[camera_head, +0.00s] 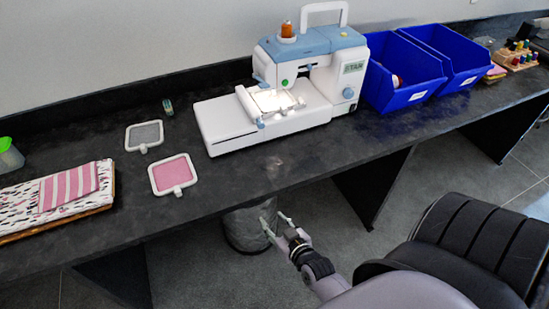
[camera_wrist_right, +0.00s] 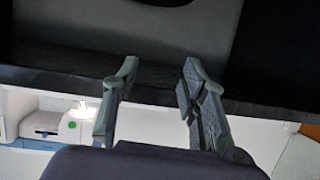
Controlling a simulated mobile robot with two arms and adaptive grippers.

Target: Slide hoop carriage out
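The white and blue sewing machine (camera_head: 310,62) stands on the dark table, its long white bed reaching left. Its small white hoop carriage (camera_head: 246,104) sits on the bed under the lit needle area. I cannot tell how far out the carriage stands. My right gripper (camera_head: 275,220) is low in front of the table's front edge, apart from the machine, with its fingers spread and nothing between them. In the right wrist view its two fingers (camera_wrist_right: 158,68) are also apart and empty. That view shows part of the machine (camera_wrist_right: 45,130) at lower left. My left gripper is not in view.
A grey hoop (camera_head: 145,135) and a pink-filled hoop (camera_head: 173,174) lie left of the machine, near a small spool (camera_head: 168,107). Folded fabric (camera_head: 62,195) lies further left. Blue bins (camera_head: 403,72) stand right of the machine. A grey bin (camera_head: 243,228) is under the table.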

